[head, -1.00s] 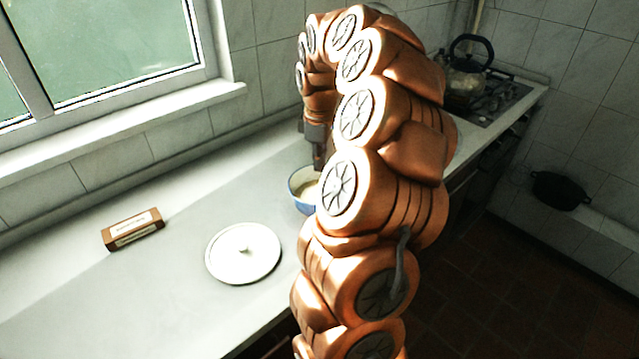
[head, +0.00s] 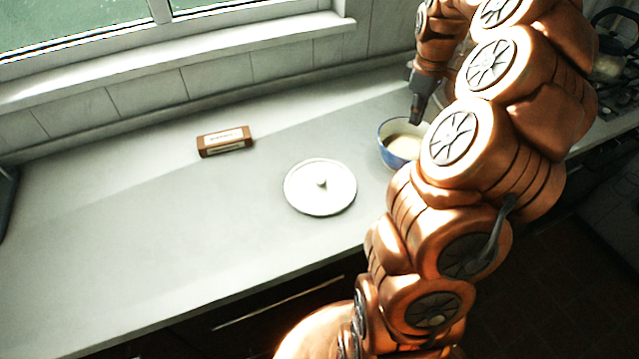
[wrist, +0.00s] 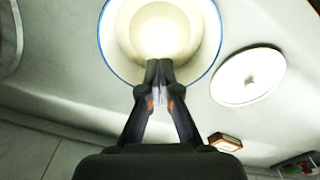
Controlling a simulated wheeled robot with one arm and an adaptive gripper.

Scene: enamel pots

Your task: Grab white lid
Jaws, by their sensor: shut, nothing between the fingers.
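The white lid (head: 320,187) is round with a small knob in its middle and lies flat on the countertop. It also shows in the wrist view (wrist: 248,77), to the right of my gripper. My gripper (wrist: 158,66) is shut and empty, its fingertips together over the near part of a blue-rimmed pot. In the head view my gripper (head: 416,118) points down at that pot, right of and behind the lid. The lid and the gripper are apart.
The blue enamel pot (head: 399,148), cream inside, stands open just right of the lid. A brown box (head: 225,141) lies behind and left of the lid. The countertop (head: 120,230) left of the lid is clear. A window sill runs along the back.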

